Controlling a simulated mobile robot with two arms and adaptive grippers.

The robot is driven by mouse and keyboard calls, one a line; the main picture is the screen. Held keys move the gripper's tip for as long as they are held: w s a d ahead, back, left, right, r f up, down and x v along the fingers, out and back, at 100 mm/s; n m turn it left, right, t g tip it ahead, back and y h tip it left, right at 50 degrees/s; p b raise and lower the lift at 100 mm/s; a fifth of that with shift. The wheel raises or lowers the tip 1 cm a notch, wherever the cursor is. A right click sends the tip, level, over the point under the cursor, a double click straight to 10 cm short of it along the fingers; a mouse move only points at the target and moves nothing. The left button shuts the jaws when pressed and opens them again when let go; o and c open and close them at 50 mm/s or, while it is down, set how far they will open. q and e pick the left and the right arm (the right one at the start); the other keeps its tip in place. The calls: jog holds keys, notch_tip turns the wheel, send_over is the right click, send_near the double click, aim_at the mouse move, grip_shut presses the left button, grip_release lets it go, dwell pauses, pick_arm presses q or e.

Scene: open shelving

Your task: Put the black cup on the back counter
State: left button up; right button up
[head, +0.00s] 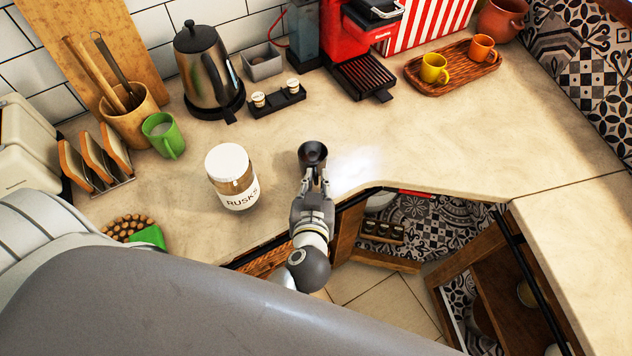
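The black cup (312,152) is in the middle of the head view, upright with its dark opening facing up. My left gripper (314,177) reaches in from below, and its two fingers are closed on the cup's lower part. The fingers hide part of the cup's lower side. The cup is over the front part of the beige back counter (400,140). I cannot tell whether its base touches the surface. My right gripper is not in view.
A rusks jar (231,178) stands just left of the cup. A kettle (208,68), a pod holder (276,100), a red coffee machine (362,35) and a cup tray (455,72) stand behind. Open shelving (385,230) lies below the counter edge. Counter right of the cup is clear.

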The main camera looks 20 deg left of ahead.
pick_arm(q)
jog(key=shift+o, duration=0.8)
jog(key=shift+s+r, duration=0.15)
jog(key=shift+r, duration=0.05)
jog(key=b+v, duration=0.3)
jog(key=v, duration=0.8)
jog(key=shift+s+d+r, duration=0.15)
jog(key=shift+s+r, duration=0.05)
jog(key=shift+s, duration=0.15)
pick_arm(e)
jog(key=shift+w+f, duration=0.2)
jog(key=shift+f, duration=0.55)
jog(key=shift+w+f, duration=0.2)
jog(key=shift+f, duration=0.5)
